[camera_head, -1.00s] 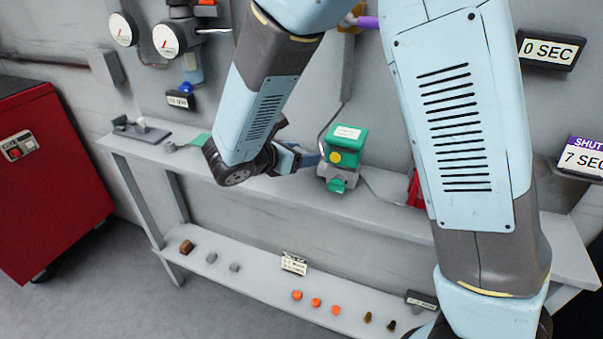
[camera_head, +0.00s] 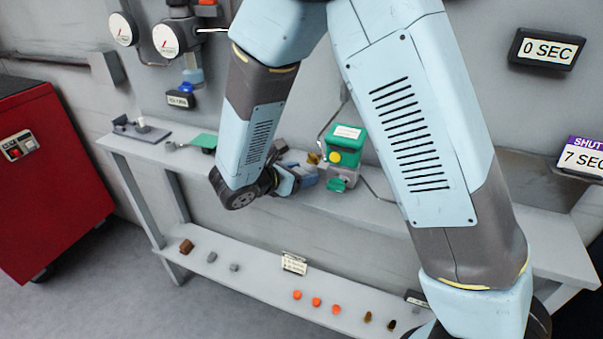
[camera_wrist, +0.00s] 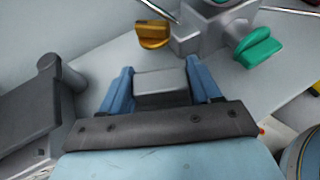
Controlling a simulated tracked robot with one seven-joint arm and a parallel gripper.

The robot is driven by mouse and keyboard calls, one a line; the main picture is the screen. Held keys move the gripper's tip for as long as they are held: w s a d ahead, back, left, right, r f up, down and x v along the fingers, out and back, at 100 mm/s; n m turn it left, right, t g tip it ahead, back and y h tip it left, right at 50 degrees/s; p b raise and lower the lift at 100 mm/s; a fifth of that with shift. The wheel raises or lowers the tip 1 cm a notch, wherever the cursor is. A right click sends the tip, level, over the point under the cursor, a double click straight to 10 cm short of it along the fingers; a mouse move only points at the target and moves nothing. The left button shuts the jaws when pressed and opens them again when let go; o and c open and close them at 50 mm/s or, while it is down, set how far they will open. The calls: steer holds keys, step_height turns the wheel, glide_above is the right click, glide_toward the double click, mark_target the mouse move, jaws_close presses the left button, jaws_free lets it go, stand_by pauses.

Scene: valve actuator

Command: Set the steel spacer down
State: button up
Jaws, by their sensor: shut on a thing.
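My gripper (camera_wrist: 159,72) has its two blue fingers shut on the grey, block-shaped steel spacer (camera_wrist: 162,88) in the wrist view. The spacer sits between the fingers, over the grey bench top. I cannot tell whether it touches the bench. In the head view my gripper (camera_head: 303,173) is low over the bench, just left of the green and grey valve actuator (camera_head: 346,146). The spacer cannot be made out in that view.
A brass handle (camera_wrist: 153,33) and a green knob (camera_wrist: 258,46) lie just beyond my fingers. A dark grey part (camera_wrist: 25,105) is at left. Small blocks and orange caps (camera_head: 316,302) sit on the lower shelf (camera_head: 252,283). A green pad (camera_head: 204,141) lies further left on the bench.

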steer(key=o, duration=1.4)
steer(key=shift+o, duration=0.2)
steer(key=shift+r, duration=0.1)
